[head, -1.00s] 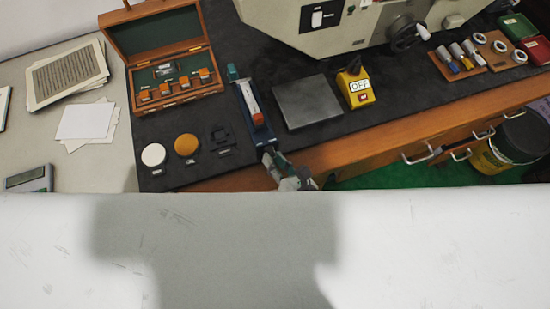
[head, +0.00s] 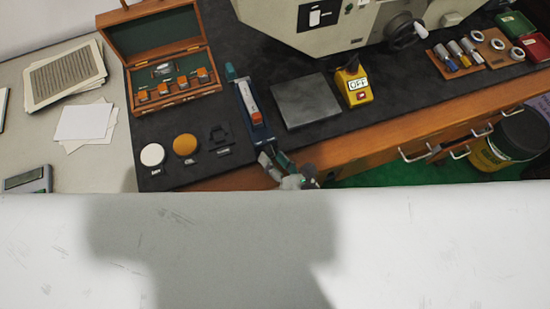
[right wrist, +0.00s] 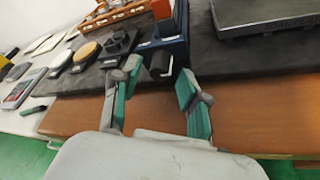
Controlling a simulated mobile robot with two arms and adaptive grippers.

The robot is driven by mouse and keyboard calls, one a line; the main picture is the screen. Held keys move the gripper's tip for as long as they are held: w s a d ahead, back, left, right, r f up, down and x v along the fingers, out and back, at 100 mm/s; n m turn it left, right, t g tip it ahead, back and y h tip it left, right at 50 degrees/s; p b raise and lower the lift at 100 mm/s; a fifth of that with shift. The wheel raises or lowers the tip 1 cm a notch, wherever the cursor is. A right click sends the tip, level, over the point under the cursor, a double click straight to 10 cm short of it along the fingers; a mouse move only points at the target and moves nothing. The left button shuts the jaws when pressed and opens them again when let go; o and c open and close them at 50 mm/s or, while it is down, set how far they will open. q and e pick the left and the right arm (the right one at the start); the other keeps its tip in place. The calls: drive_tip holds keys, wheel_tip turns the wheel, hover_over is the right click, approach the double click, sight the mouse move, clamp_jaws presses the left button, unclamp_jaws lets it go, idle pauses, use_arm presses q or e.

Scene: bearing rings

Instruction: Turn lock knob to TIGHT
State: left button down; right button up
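A long blue fixture (head: 250,118) with an orange-red and white part on top stands on the dark mat, near the bench's front edge. In the right wrist view the near end of the blue fixture (right wrist: 170,32) carries a short dark cylindrical knob (right wrist: 162,64), which I take for the lock knob. No TIGHT marking is readable. My right gripper (head: 274,156) is just in front of this end. In the right wrist view the right gripper (right wrist: 156,78) is open, fingers wide apart, with the knob just beyond the gap and nothing held. My left gripper is not in view.
A flat grey plate (head: 306,101) and a yellow OFF switch box (head: 354,86) stand right of the fixture. White (head: 152,155) and orange (head: 185,145) round pads and a wooden case (head: 170,82) stand left. The wooden bench front (head: 380,145) runs close under the gripper.

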drive_tip(key=shift+s+d, duration=0.1)
drive_tip(key=shift+s, duration=0.05)
drive_tip(key=v, duration=1.1)
drive_tip(key=shift+s+r, duration=0.2)
drive_tip(key=shift+s, duration=0.1)
drive_tip(key=shift+d, duration=0.15)
drive_tip(key=s+d+f+n+g+h, duration=0.1)
drive_tip(key=d+f+n+g, duration=0.15)
drive_tip(key=f+n, duration=0.6)
drive_tip(key=s+d+f+n+g+h, duration=0.1)
drive_tip(key=d+f+n+h, duration=0.15)
drive_tip(key=f+n, duration=0.6)
drive_tip(key=s+d+f+n+g+h, duration=0.1)
drive_tip(key=d+f+n+g, duration=0.3)
drive_tip(key=f, duration=0.9)
drive_tip(key=s+d+f+n+g+h, duration=0.1)
drive_tip(key=s+d+f+n+g, duration=0.1)
drive_tip(key=s+f+n, duration=0.5)
drive_tip(key=s+d+f+n+g+h, duration=0.2)
drive_tip(key=s+d+f+n, duration=0.3)
drive_tip(key=n, duration=0.6)
wheel_tip(320, 180, down, 3)
drive_tip(key=shift+s+d+r, duration=0.1)
drive_tip(key=shift+s+d, duration=0.2)
drive_tip(key=shift+s, duration=0.7)
